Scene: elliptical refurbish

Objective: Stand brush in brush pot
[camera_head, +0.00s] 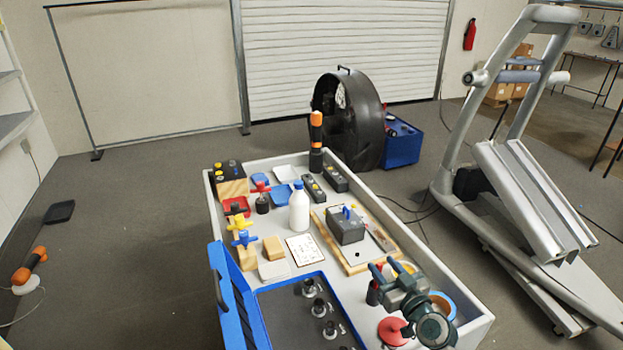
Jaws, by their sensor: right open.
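My right gripper (391,270) is over the near right part of the workbench top, its jaws open and apart. I see nothing clearly held between them. A slim brown and grey piece (380,237) lies along the right edge of a wooden board; it may be the brush, but it is too small to be sure. A round blue container with an orange part (442,304) stands right of my gripper, partly hidden by it; I cannot tell whether it is the brush pot. An upright orange and black object (316,135) stands at the far end. My left gripper is not in view.
The white-rimmed bench (478,326) is crowded. A white bottle (299,208), a dark box (345,226), a red disc (393,331) and an open blue case (230,312) with dark knobs stand on it. A grey frame machine (520,190) is at right. Floor at left is mostly clear.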

